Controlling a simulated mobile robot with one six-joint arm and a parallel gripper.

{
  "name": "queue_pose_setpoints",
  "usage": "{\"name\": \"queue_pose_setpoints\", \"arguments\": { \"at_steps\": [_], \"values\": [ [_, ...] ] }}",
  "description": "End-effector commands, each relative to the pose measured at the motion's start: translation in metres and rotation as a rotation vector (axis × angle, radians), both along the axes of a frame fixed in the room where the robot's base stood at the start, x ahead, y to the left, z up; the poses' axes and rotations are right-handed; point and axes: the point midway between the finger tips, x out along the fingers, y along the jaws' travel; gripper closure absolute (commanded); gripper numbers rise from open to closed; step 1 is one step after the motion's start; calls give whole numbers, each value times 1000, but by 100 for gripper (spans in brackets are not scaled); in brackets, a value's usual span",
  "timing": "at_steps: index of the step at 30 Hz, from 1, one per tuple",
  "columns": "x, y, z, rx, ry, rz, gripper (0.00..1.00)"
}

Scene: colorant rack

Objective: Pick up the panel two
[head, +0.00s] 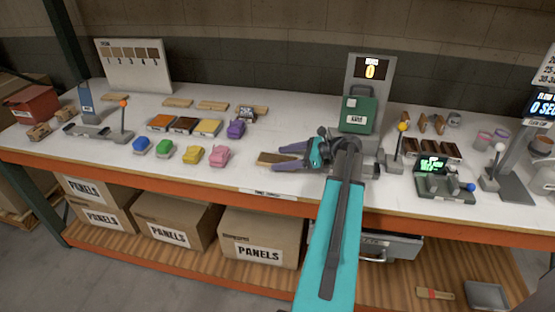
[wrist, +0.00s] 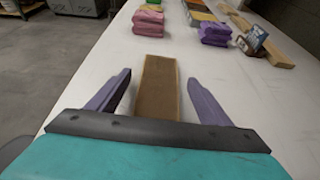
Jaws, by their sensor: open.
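A flat wooden panel (head: 268,158) lies on the white bench near its front edge; no number is readable on it. In the wrist view the panel (wrist: 158,95) lies lengthwise between my two purple fingers, with a gap on each side. My gripper (head: 279,157) is open and reaches left over the bench around the panel. It also shows in the wrist view (wrist: 158,78). I cannot tell which panel is two. The panel's near end is hidden by the gripper body.
Similar wooden pieces (head: 213,105) lie further back. A pink block (head: 219,156) and a purple block (head: 236,129) are left of the gripper, with blue, green and yellow ones. A green machine (head: 358,114) stands behind the arm. Boxes marked PANELS (head: 263,237) sit below.

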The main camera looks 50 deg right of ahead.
Motion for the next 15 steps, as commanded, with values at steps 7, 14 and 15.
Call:
{"name": "queue_pose_setpoints", "arguments": {
  "at_steps": [7,14,15],
  "values": [
    [14,8,-6,-1,0,0,27],
    [14,8,-7,-1,0,0,27],
    [14,8,-7,0,0,1,27]
  ]
}}
